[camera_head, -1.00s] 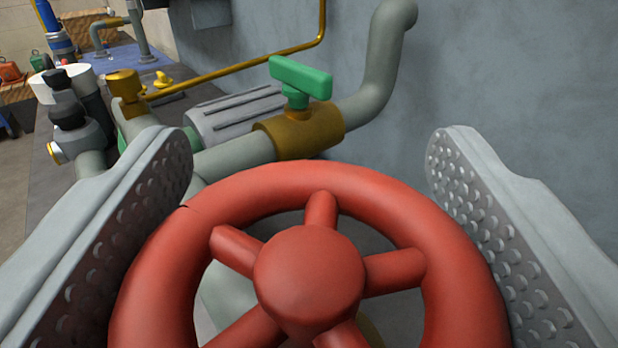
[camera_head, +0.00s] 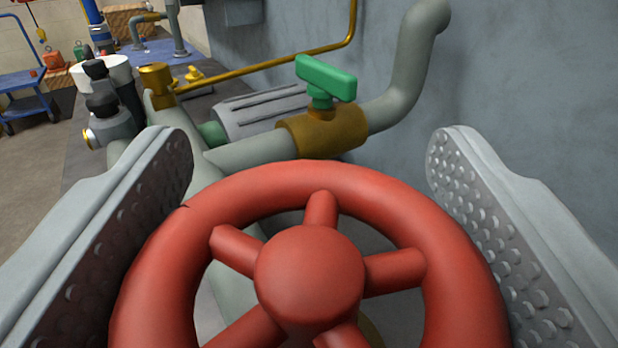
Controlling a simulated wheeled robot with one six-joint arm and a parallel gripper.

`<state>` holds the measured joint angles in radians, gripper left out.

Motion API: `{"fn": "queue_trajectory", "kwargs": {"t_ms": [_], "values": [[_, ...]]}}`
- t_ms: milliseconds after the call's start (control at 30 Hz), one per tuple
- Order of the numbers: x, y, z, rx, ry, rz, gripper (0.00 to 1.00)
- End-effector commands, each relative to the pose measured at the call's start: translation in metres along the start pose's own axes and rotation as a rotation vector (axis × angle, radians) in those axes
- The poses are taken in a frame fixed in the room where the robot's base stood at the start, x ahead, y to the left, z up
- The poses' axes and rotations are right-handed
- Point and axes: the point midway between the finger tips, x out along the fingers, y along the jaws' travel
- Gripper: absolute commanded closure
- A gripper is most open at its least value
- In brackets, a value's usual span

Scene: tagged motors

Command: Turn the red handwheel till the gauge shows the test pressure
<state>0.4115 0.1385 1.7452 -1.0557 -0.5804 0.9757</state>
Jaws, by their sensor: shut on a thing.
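The red handwheel (camera_head: 310,278) fills the lower middle of the view, with a round hub and thick spokes. Its lower edge is cut off by the frame. My gripper (camera_head: 310,145) has one grey studded jaw on each side of the wheel, shut on its rim. The jaw tips reach past the wheel's far edge. I cannot make out a pressure gauge or a reading in this view.
Behind the wheel, a grey pipe (camera_head: 400,105) carries a brass valve (camera_head: 330,135) with a green handle (camera_head: 325,78). A grey wall (camera_head: 520,90) stands close on the right. Dark-capped fittings (camera_head: 105,110) are at left. A blue cart (camera_head: 25,85) stands farther off.

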Motion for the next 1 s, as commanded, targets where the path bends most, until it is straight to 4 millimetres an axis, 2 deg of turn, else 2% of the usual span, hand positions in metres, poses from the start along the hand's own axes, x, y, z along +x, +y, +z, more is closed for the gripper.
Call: {"fn": "queue_trajectory", "kwargs": {"t_ms": [33, 67, 133, 167, 433, 567, 767, 1000], "values": [[0.000, 0.000, -0.001, 0.000, 0.001, 0.001, 0.54], [0.000, 0.000, -0.001, 0.000, 0.001, 0.001, 0.25], [0.000, 0.000, -0.001, 0.000, 0.001, 0.001, 0.11], [0.000, 0.000, -0.001, 0.000, 0.001, 0.001, 0.09], [-0.001, 0.000, 0.000, 0.000, 0.001, 0.000, 0.09], [-0.007, 0.000, -0.001, 0.000, 0.001, 0.001, 0.09], [-0.037, 0.000, -0.001, -0.001, 0.001, 0.001, 0.09], [-0.084, 0.001, -0.001, -0.001, 0.001, 0.003, 0.09]]}}
